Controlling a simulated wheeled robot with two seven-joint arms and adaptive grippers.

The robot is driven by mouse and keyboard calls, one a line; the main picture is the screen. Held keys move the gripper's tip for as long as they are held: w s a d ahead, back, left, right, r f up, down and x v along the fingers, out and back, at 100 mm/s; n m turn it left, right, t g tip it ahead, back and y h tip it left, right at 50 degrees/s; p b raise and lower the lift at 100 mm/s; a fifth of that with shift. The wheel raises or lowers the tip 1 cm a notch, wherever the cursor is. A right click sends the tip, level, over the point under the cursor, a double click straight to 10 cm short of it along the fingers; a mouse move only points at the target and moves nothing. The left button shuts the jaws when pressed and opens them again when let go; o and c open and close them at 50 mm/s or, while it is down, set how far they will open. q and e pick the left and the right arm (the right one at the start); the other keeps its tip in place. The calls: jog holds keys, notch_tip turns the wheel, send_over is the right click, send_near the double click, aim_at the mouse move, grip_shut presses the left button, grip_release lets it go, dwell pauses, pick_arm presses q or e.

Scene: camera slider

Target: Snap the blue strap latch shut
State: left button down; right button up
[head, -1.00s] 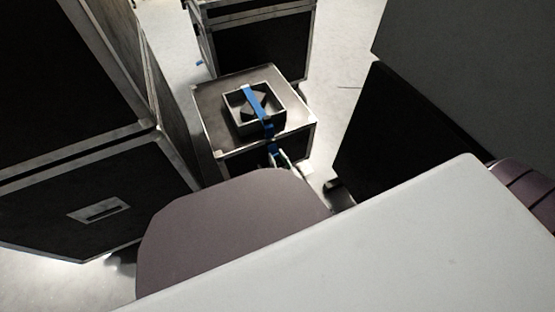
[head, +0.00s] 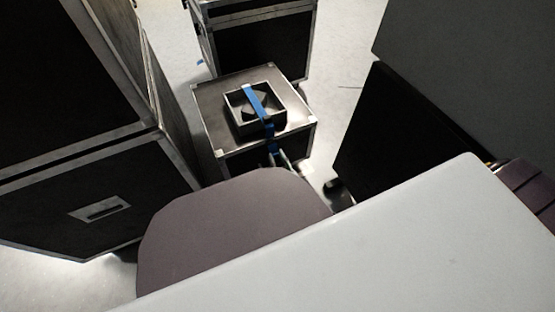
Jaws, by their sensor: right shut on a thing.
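The blue strap (head: 256,103) runs over a square grey open-topped frame (head: 235,121) on a dark flight case (head: 212,100) with metal edges. The strap's blue latch part (head: 268,131) is at the near side of the frame, by the case's front edge. It is too small to tell how far the latch is closed. My right gripper (head: 275,152) is low in front of the case, partly hidden behind a mauve rounded shape. It is shut on a blue piece at the strap's lower end. My left gripper is not in view.
Another flight case (head: 260,48) stands behind. Large dark cases (head: 90,205) crowd the left, and a big dark block (head: 385,135) stands at the right. Pale floor (head: 345,60) shows between them. A large pale surface fills the lower right.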

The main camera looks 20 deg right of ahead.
jog(key=shift+w+d+f+t, duration=0.2)
jog(key=shift+w+f+t, duration=0.15)
jog(key=shift+t, duration=0.25)
jog(key=shift+w+d+f+t, duration=0.15)
jog(key=shift+w+f+t, duration=0.1)
jog(key=shift+t, duration=0.55)
jog(key=shift+w+f+t, duration=0.1)
jog(key=shift+f+t, duration=0.05)
jog(key=shift+t, duration=0.15)
jog(key=o, duration=1)
jog(key=shift+o, duration=0.2)
jog(key=shift+a, duration=0.3)
jog(key=shift+r, duration=0.35)
